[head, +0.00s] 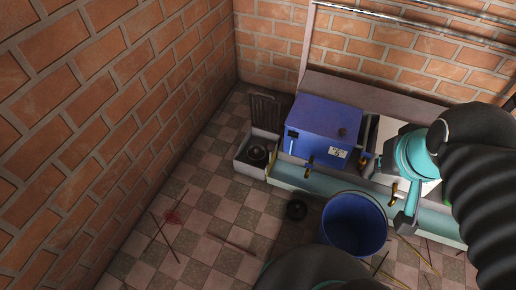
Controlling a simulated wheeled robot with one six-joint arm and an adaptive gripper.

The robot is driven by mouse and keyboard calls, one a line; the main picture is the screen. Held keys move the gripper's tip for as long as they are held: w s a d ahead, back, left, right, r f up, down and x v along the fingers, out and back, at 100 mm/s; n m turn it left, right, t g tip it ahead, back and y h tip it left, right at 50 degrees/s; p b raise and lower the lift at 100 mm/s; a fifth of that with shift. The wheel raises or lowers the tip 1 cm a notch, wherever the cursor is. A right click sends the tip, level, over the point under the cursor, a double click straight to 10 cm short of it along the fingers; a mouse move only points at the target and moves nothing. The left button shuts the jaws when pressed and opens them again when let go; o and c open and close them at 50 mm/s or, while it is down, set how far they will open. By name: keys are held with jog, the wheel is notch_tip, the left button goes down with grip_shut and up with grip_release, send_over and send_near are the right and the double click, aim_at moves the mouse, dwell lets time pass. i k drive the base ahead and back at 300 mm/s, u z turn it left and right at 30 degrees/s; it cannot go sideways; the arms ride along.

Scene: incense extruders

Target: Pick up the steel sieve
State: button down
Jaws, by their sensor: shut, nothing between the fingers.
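I cannot make out a steel sieve for certain. A small dark round piece (297,210) lies on the tiled floor just left of the blue bucket (355,224); it is too small to tell what it is. Another dark round thing (257,153) sits in a pale open box (243,165) by the left end of the trough. My gripper's fingers do not show in the head view. A black ribbed arm part fills the right edge and hides what is behind it.
A blue machine (323,128) with brass taps stands behind a pale teal trough (315,183). Brick walls (90,100) close the left and back. Tiled floor at lower left is mostly free.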

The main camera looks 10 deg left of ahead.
aim_at(257, 153)
jog(key=k, duration=0.65)
jog(key=u, duration=0.7)
jog(key=i, duration=0.8)
jog(key=u, duration=0.9)
jog(key=i, duration=0.6)
jog(key=u, duration=0.1)
